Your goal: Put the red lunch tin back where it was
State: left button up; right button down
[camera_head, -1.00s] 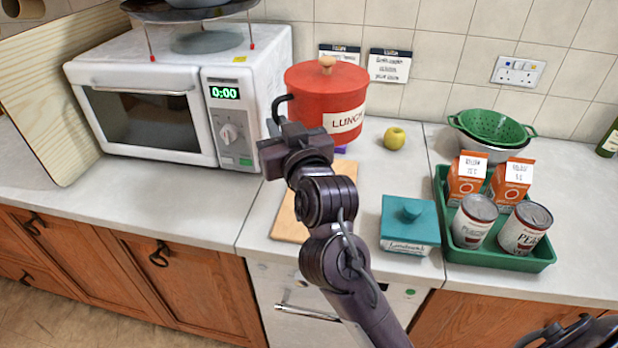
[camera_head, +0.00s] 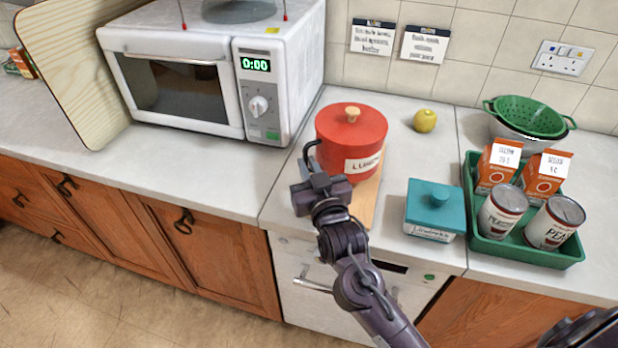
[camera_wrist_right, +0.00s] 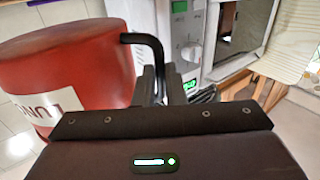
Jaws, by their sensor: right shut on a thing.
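The red lunch tin (camera_head: 340,133), round with a wooden knob on its lid and a white label, is over the wooden board (camera_head: 368,200) in the head view. I cannot tell for sure whether its base touches the board. My right gripper (camera_head: 311,168) is at the tin's left side, shut on its black handle. In the right wrist view the tin (camera_wrist_right: 75,75) fills the left, and its handle (camera_wrist_right: 145,40) runs down between the fingers (camera_wrist_right: 160,85). My left gripper is not in view.
A white microwave (camera_head: 290,85) stands left of the tin. A teal box (camera_head: 434,205) is close on the right, with a yellow apple (camera_head: 425,121) behind. A green tray (camera_head: 500,252) of cans and cartons is further right. Two notes (camera_head: 372,37) hang on the tiles.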

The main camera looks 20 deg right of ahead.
notch_tip(320, 180, down, 3)
jog(key=shift+r, duration=0.15)
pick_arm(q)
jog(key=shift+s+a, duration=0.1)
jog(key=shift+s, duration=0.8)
pick_arm(e)
jog(key=shift+f, duration=0.35)
jog(key=shift+f, duration=0.1)
jog(key=c, duration=1.9)
grip_release()
jog(key=shift+f, duration=0.15)
jog(key=o, duration=0.4)
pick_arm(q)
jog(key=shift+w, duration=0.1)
pick_arm(e)
jog(key=shift+s, duration=0.1)
